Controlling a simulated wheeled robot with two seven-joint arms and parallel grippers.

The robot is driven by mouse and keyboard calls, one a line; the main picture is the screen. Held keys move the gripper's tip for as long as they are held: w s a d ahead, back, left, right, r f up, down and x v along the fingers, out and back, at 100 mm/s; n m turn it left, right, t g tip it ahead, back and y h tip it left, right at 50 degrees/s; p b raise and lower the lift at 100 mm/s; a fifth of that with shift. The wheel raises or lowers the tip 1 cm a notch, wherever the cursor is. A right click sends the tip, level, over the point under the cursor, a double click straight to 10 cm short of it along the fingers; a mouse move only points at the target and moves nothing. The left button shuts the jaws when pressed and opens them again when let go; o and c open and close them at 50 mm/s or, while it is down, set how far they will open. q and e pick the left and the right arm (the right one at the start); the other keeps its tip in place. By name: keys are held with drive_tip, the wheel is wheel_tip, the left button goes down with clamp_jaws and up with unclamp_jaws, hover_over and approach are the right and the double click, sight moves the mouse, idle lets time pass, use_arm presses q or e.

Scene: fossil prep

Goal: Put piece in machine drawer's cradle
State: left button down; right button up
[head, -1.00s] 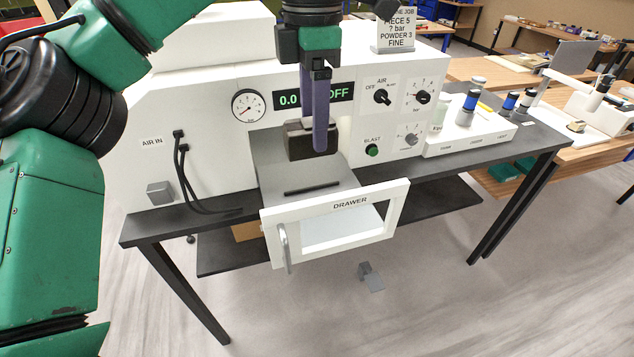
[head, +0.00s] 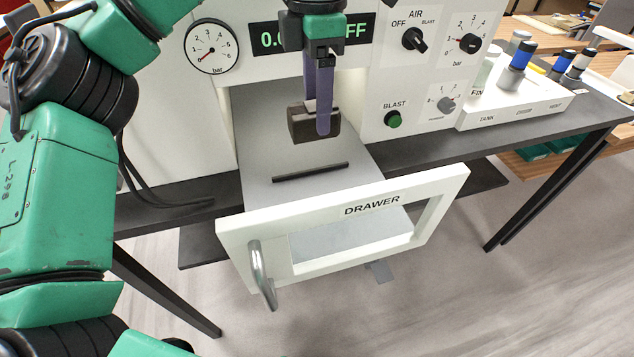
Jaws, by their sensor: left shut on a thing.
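The machine's drawer (head: 233,246) is pulled out, with a white framed front marked DRAWER and a metal handle (head: 262,273). Its grey floor (head: 262,135) carries a dark raised bar (head: 310,172), perhaps part of the cradle; I cannot make out the rest of the cradle. My left gripper (head: 322,118) points down over the drawer, its purple-grey fingers shut on a dark brown blocky piece (head: 302,124). The piece appears behind the bar, towards the machine's opening. I cannot tell whether it touches the drawer floor. My right gripper is out of view.
The white machine front holds a pressure gauge (head: 212,47), an AIR knob (head: 414,39) and a green BLAST button (head: 394,120). A white rack (head: 517,108) with blue-banded bottles stands at the right on the dark bench. The floor before the drawer is clear.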

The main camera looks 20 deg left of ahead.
use_arm(q)
drive_tip(key=f, duration=0.4)
drive_tip(key=f+b, duration=0.1)
drive_tip(key=f, duration=0.9)
drive_tip(key=shift+w+a+b, duration=0.1)
drive_tip(key=shift+w+b, duration=0.15)
drive_tip(key=shift+b, duration=0.05)
drive_tip(key=shift+w+f, duration=0.1)
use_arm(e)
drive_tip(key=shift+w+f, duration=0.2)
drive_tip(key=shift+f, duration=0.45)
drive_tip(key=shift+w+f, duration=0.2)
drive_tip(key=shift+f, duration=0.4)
use_arm(q)
drive_tip(key=shift+f, duration=0.1)
drive_tip(key=shift+c, duration=0.6)
unclamp_jaws()
wheel_tip(320, 180, up, 12)
drive_tip(key=shift+r+p, duration=0.15)
drive_tip(key=shift+p, duration=0.85)
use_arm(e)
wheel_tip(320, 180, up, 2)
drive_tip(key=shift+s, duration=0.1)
